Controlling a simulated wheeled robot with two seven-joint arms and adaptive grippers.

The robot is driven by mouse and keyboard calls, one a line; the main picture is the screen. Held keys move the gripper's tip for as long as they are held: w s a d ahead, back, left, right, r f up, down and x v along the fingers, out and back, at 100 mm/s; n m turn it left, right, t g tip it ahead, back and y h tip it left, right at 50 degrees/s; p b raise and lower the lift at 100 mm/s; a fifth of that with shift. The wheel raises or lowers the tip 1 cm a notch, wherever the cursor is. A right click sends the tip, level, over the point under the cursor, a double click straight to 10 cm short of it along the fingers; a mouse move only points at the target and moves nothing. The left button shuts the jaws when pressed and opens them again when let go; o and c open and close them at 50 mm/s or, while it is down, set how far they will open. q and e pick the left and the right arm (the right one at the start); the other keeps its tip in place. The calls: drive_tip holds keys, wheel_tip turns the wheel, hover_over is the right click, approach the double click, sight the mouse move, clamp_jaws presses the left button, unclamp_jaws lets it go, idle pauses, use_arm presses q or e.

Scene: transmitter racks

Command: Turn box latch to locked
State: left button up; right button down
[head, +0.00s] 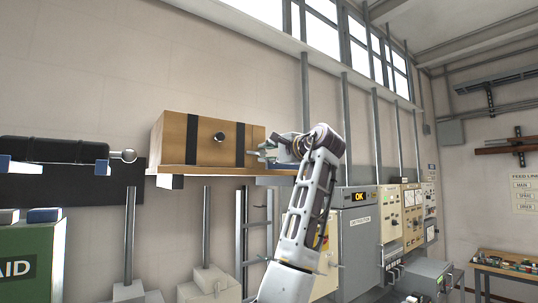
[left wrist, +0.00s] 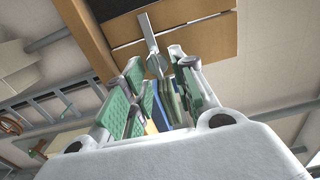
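My left gripper (head: 264,150) is at the right end of the box, at about shelf height. In the left wrist view, its green-padded fingers (left wrist: 165,80) stand apart with a narrow gap. A grey metal lever (left wrist: 150,36), seemingly the latch, extends from a dark band toward the fingertips. Whether the fingers touch it is unclear. My right gripper is not in view.
The wooden shelf (head: 190,170) runs under the box. A black cylinder (head: 52,150) lies on a bracket at left, above a green first-aid case (head: 30,254). Grey cabinets (head: 358,232) and vertical pipes stand right of my arm. Something blue shows behind the fingers.

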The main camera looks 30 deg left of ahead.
use_arm(q)
drive_tip(key=v, duration=1.2)
drive_tip(key=shift+f, duration=0.1)
idle(0.5)
